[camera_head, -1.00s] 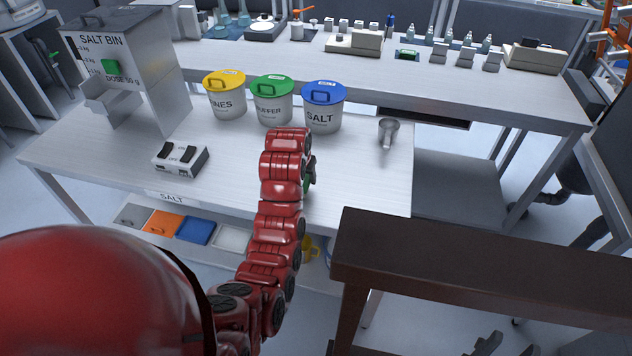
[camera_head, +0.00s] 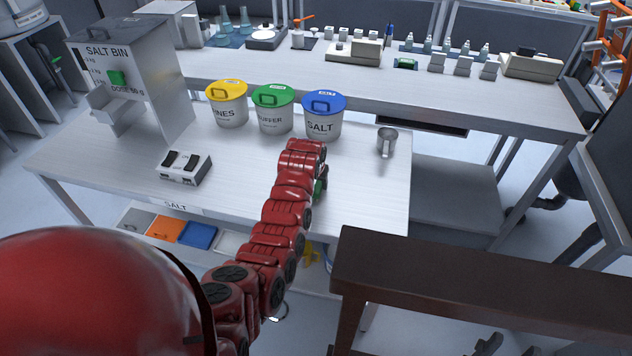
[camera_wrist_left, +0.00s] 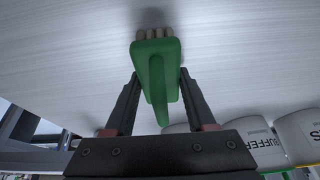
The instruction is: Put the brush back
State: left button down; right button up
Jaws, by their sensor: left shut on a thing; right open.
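The brush has a green handle and pale bristles; in the left wrist view the brush (camera_wrist_left: 157,75) sits between the fingers of my left gripper (camera_wrist_left: 155,88). The gripper is shut on its handle. In the head view only a bit of the green brush (camera_head: 320,188) shows beside my red left arm, over the right part of the front table (camera_head: 365,205). The arm hides most of the gripper there. I cannot tell whether the bristles touch the table. My right gripper (camera_head: 506,346) shows as dark, spread fingertips at the bottom edge, apart from the brush.
Yellow-, green- and blue-lidded tubs, the blue one marked SALT (camera_head: 322,122), stand behind my left arm. The salt bin (camera_head: 125,85) and a switch box (camera_head: 184,167) are at left. A dark brown bench (camera_head: 480,275) stands at front right.

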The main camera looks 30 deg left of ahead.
pick_arm(q)
jog(key=shift+f, duration=0.15)
jog(key=shift+c, duration=1.1)
grip_release()
